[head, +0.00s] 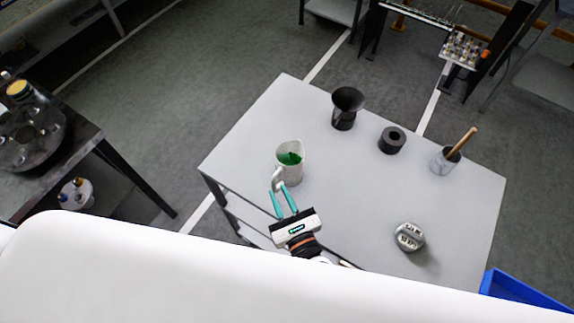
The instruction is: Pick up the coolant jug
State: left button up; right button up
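The coolant jug (295,172) is a whitish pitcher with green liquid inside. It stands upright on the grey table (350,190), near its left side. Its handle (277,177) points toward my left gripper (279,188). The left gripper has two teal fingers, spread apart with a gap between them. Their tips are at the lower part of the handle, and I cannot tell whether they touch it. My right gripper is not in view.
On the table are a black funnel (347,103), a black ring (392,140), a cup with a wooden-handled tool (444,161) and a silver round part (409,237). A blue bin (520,291) is at the lower right. The table's middle is clear.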

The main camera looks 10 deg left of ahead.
aim_at(275, 186)
pick_arm(q)
jog(key=shift+w+a, duration=0.35)
jog(key=shift+w, duration=0.2)
jog(key=p+x, duration=0.2)
jog(key=x, duration=0.2)
jog(key=shift+w+a+r, duration=0.1)
jog(key=shift+a+r, duration=0.05)
jog(key=shift+w+a, duration=0.15)
jog(key=shift+w, duration=0.1)
jog(key=shift+s, duration=0.1)
grip_shut()
